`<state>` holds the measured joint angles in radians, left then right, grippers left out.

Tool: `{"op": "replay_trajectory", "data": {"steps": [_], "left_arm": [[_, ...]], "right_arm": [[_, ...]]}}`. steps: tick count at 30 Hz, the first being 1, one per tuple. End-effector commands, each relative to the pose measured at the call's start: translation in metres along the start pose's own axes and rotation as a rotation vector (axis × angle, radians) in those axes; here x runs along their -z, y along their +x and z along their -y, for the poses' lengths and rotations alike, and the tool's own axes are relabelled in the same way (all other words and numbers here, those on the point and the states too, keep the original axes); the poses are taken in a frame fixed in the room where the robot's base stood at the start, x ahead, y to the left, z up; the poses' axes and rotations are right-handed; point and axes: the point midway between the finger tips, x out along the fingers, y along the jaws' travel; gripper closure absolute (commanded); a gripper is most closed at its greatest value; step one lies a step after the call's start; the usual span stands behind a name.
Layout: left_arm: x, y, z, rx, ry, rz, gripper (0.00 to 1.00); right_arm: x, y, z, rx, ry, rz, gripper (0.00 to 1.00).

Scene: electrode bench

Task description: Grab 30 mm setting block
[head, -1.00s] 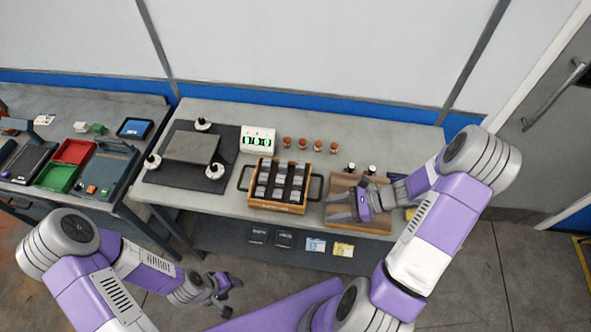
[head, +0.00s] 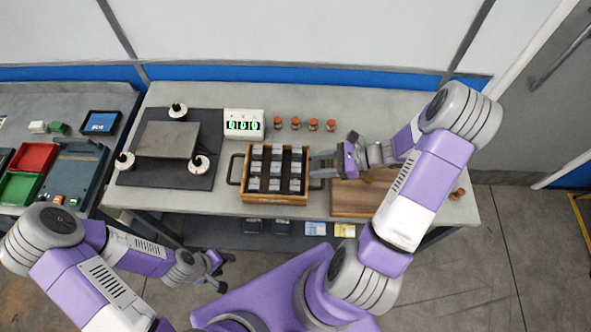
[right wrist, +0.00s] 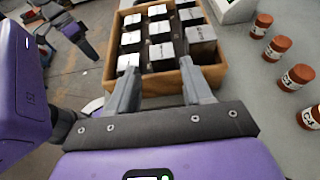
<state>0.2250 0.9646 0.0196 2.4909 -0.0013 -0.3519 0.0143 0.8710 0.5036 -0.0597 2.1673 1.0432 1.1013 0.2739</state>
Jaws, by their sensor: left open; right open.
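Several grey setting blocks (head: 274,170) stand in rows in a wooden box (head: 276,199) on the bench. They also show in the right wrist view (right wrist: 162,51), with light tops whose markings are too small to read, so I cannot tell which is 30 mm. My right gripper (head: 313,166) is open and empty at the right side of the box. In the right wrist view its two fingers (right wrist: 160,72) point at the near box wall (right wrist: 165,82). My left gripper (head: 224,271) is open and empty, low in front of the bench.
A wooden board (head: 352,200) lies right of the box. A white readout unit (head: 244,124) and several brown jars (head: 304,124) stand behind. A dark mat with a grey plate (head: 168,139) lies left. The box has dark side handles.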

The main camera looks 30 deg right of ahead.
Motion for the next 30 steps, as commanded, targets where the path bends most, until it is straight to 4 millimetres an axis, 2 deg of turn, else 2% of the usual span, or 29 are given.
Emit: {"op": "replay_trajectory", "data": {"steps": [12, 21, 30], "left_arm": [[0.0, 0.004, 0.001, 0.0, 0.0, -0.001, 0.46], [0.0, 0.004, 0.001, 0.0, 0.0, -0.001, 0.46], [0.0, 0.004, 0.001, 0.0, 0.0, 0.0, 0.46]], "right_arm": [[0.002, 0.055, 0.001, -0.002, 0.001, 0.001, 0.5], [0.002, 0.06, 0.001, 0.0, 0.001, -0.001, 0.5], [0.002, 0.06, 0.001, 0.0, 0.001, -0.001, 0.96]]}}
